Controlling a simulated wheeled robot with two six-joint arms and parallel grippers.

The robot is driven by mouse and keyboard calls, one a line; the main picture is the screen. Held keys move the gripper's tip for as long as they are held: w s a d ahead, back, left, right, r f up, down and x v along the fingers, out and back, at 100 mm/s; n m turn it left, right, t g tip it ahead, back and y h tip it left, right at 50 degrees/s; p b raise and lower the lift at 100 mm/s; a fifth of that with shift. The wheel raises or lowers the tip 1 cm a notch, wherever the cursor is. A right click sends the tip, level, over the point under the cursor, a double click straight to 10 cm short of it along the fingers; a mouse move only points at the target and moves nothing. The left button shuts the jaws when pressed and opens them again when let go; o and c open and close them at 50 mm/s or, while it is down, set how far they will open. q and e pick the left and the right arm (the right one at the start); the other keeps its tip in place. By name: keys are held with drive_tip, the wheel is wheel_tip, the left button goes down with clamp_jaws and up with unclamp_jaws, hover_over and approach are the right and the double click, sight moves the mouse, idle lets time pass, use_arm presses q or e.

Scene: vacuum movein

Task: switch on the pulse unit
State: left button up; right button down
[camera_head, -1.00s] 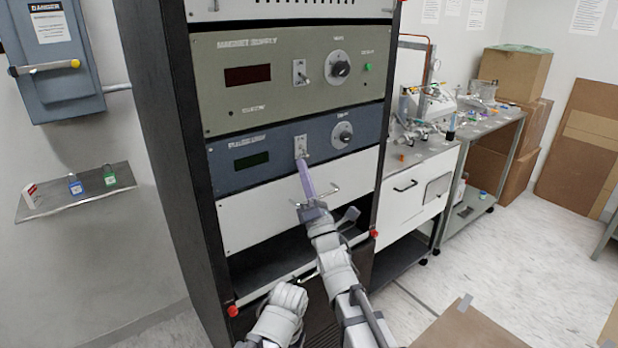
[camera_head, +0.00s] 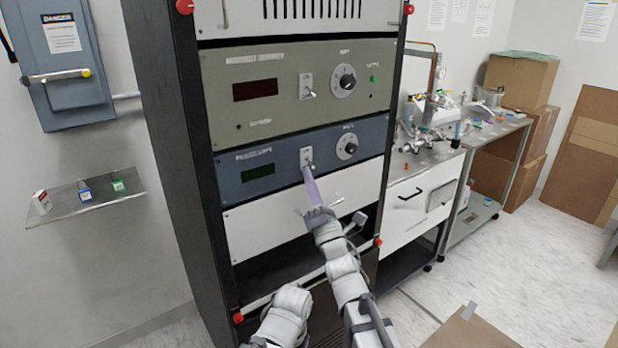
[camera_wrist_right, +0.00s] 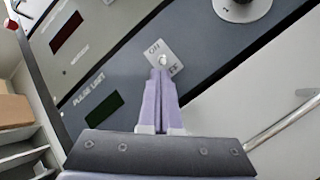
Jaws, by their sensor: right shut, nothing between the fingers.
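The pulse unit (camera_head: 225,163) is the blue-grey panel in the rack, below the green-grey magnet supply. It has a dark display (camera_head: 258,173), a knob (camera_head: 347,146) and a toggle switch on a white plate (camera_head: 306,155). My right gripper (camera_head: 308,172) is shut and empty, its purple fingertips at the lower part of the switch plate. In the right wrist view the closed fingertips (camera_wrist_right: 161,74) lie just below the toggle (camera_wrist_right: 163,61), touching or very near it. The toggle's position is hard to tell. My left arm shows low in the head view; its gripper is not visible.
The magnet supply (camera_head: 220,85) has a similar switch (camera_head: 306,86) above. A grey breaker box (camera_head: 70,60) and a small shelf (camera_head: 75,208) are on the left wall.

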use_arm(q)
drive_tip(key=shift+r+p, duration=0.45)
drive_tip(key=shift+r, duration=0.1)
use_arm(e)
drive_tip(key=shift+s+d+r+g, duration=0.15)
drive_tip(key=shift+r+g, duration=0.05)
drive_tip(key=shift+g, duration=0.1)
